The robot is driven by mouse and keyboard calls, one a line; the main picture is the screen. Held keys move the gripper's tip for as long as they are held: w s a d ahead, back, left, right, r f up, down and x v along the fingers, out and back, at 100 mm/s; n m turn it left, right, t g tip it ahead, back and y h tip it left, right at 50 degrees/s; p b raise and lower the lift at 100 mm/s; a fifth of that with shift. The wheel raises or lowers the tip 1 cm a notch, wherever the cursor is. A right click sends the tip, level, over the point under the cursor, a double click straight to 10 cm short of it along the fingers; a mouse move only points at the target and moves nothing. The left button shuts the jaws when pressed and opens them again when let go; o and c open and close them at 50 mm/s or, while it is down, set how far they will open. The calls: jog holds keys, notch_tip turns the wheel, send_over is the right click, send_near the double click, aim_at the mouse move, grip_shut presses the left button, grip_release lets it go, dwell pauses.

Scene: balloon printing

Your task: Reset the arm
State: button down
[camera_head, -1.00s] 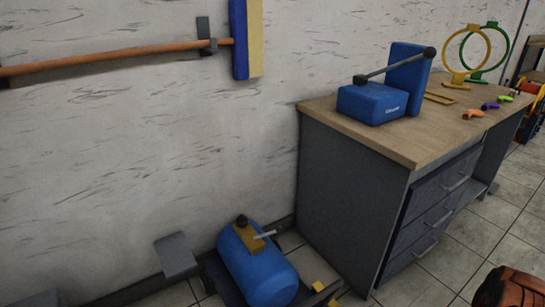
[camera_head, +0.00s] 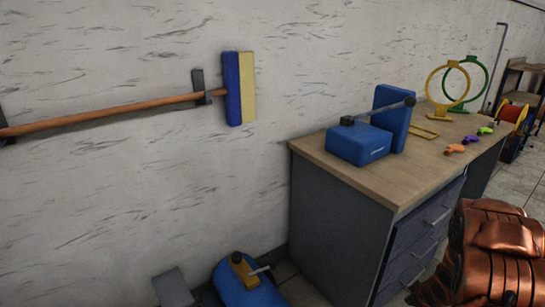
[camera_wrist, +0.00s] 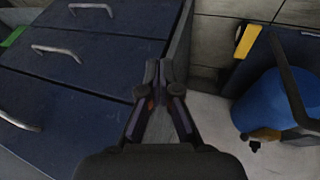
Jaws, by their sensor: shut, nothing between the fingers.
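My gripper (camera_wrist: 159,72) shows in the middle of the wrist view. Its dark fingertips meet, and nothing is held between them. It is in front of the dark blue drawers (camera_wrist: 85,75) with pale handles, close to the edge of the drawer unit. In the head view, a copper-coloured part of my arm (camera_head: 495,255) shows at the lower right, and my gripper is not visible there.
The desk (camera_head: 345,170) carries a blue press-like machine (camera_head: 358,144), two ring stands and several small coloured pieces. A blue tank (camera_head: 250,290) stands on the floor left of it, also in the wrist view (camera_wrist: 265,105). A long-handled blue-and-yellow tool (camera_head: 239,90) hangs on the wall.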

jog(key=s+a+r+m+g+h+p, duration=0.1)
jog(key=s+a+r+p, duration=0.2)
jog(key=r, duration=0.8)
jog(key=s+a+r+m+g+h+p, duration=0.1)
jog(key=s+a+r+m+p, duration=0.2)
jog(key=r, duration=0.7)
jog(key=s+a+r+g+h+p, duration=0.1)
jog(key=s+r+g+p, duration=0.3)
jog(key=r, duration=0.7)
jog(key=s+a+r+m+g+y+p, duration=0.1)
jog(key=s+a+r+y+p, duration=0.3)
jog(key=s+a+r+p, duration=0.8)
jog(key=s+a+r+m, duration=0.1)
jog(key=s+a+r, duration=0.8)
jog(key=s+a, duration=0.1)
jog(key=shift+s+a+r, duration=0.2)
jog(key=shift+s+a, duration=0.05)
jog(key=shift+s, duration=0.4)
jog(key=shift+d, duration=0.1)
